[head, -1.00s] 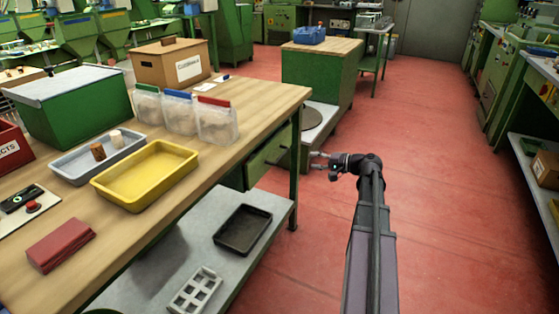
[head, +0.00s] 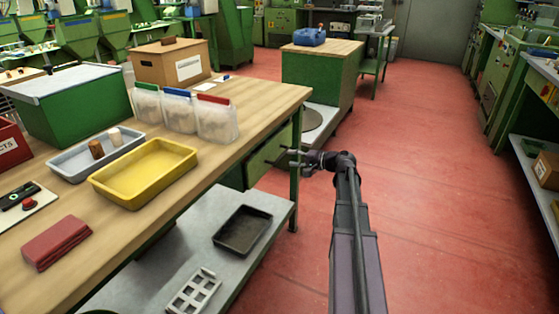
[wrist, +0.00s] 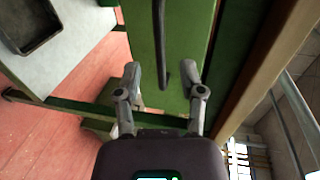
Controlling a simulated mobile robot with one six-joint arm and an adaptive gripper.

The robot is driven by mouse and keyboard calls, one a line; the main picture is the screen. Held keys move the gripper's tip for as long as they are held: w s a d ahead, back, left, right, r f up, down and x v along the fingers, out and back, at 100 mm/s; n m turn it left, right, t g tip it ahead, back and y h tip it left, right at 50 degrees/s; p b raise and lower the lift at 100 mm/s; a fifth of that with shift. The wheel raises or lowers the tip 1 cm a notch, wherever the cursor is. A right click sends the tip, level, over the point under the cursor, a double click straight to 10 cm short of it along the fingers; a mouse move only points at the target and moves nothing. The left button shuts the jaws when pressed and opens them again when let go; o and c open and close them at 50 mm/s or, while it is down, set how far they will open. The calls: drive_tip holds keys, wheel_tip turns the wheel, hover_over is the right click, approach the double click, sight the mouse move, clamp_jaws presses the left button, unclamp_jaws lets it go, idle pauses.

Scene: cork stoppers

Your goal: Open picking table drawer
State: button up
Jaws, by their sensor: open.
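The picking table (head: 250,110) has a wooden top and a green frame. Its green drawer (head: 267,160) is under the top at the right end and looks shut. In the wrist view the drawer front (wrist: 145,45) fills the upper middle, with a dark bar handle (wrist: 160,50) running up the picture. My gripper (head: 287,158) is at the drawer's height, close in front of it. In the wrist view my gripper (wrist: 166,82) is open and empty, one finger on each side of the handle's line. The handle's near end lies about between the fingertips; contact cannot be told.
A green table leg (head: 295,175) stands close to my gripper. A grey lower shelf (head: 190,225) holds a black tray (head: 243,229). A yellow tray (head: 146,172) and several clear bags sit on the top. Red floor is free to the right.

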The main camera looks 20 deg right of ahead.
sight(280, 158)
drive_tip(key=shift+b+x, duration=0.45)
drive_tip(key=shift+x, duration=2.15)
drive_tip(key=c, duration=0.7)
drive_tip(key=shift+a, duration=0.2)
clamp_jaws()
drive_tip(key=shift+s, duration=0.1)
